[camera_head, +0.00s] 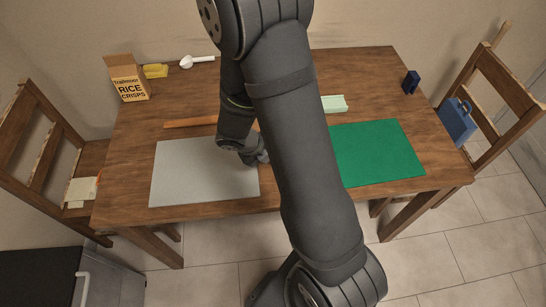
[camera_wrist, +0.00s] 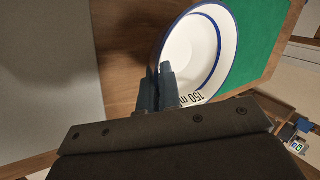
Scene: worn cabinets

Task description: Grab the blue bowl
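A round white bowl (camera_wrist: 190,52) with a blue band along its rim shows in the wrist view. Dark lettering starting "150 m" is on its near side. My gripper (camera_wrist: 158,72) reaches the bowl's left edge, with one finger outside the wall and the other inside. The fingers are close together and look shut on the rim. In the head view my arm hides the bowl, and only part of my wrist shows over the right side of the grey mat.
The grey mat (camera_head: 195,178) lies left and the green mat (camera_head: 378,152) right on the wooden table (camera_head: 190,112). A rice crisps box (camera_head: 128,80), yellow item (camera_head: 155,71), white scoop (camera_head: 195,62), pale green tray (camera_head: 334,104) and dark blue object (camera_head: 411,83) stand toward the back.

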